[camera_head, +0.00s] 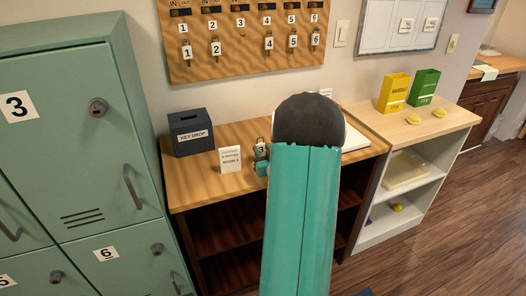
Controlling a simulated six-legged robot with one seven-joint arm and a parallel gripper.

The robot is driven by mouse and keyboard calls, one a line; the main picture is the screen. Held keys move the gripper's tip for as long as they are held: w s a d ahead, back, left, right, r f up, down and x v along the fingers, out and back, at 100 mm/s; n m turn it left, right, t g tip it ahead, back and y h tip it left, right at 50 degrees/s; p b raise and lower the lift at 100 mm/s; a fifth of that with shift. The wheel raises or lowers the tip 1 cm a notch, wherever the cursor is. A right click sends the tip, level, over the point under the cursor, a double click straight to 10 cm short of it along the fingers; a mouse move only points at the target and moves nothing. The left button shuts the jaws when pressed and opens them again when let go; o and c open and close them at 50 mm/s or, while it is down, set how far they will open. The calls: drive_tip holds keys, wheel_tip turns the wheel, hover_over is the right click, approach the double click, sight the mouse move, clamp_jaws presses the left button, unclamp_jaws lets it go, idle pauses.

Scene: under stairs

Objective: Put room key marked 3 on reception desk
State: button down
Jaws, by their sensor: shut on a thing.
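The room key marked 3 (261,149) shows as a small tag with a "3" just left of my dark wrist joint, over the reception desk. My gripper (262,157) is small and teal, partly hidden by my arm, and is shut on this key. The reception desk (199,192) has a wooden top and dark open shelves below. I cannot tell whether the key touches the desk top. My teal arm hides the middle of the desk.
A dark key drop box (191,132) and a small white sign card (230,159) stand on the desk's left part. A white pad or book (355,138) lies at right. The key board (240,62) hangs above; its hook 3 is empty. Green lockers (90,130) flank the left.

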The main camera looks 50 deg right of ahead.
drive_tip(key=shift+f, duration=0.15)
drive_tip(key=c, duration=1.1)
unclamp_jaws()
drive_tip(key=shift+o, duration=0.2)
drive_tip(key=shift+r, duration=0.2)
drive_tip(key=v, duration=1.2)
drive_tip(key=w+a+r+n+g+y, duration=0.25)
drive_tip(key=w+a+r, duration=0.25)
drive_tip(key=w+a, duration=0.35)
drive_tip(key=w+a+r+g+y, duration=0.15)
drive_tip(key=a+r, duration=0.25)
drive_tip(key=a, duration=0.7)
drive_tip(key=s+a+r+n+g+y, duration=0.1)
drive_tip(key=s+a+n+g+y, duration=0.1)
drive_tip(key=s+a, duration=0.5)
drive_tip(key=s+a+r+n+g+y, duration=0.1)
drive_tip(key=s+a, duration=0.6)
drive_tip(key=a, duration=0.8)
drive_tip(key=r+g+y, duration=0.1)
drive_tip(key=g+y, duration=0.1)
drive_tip(key=shift+a+n+g, duration=0.35)
drive_tip(key=shift+g, duration=0.05)
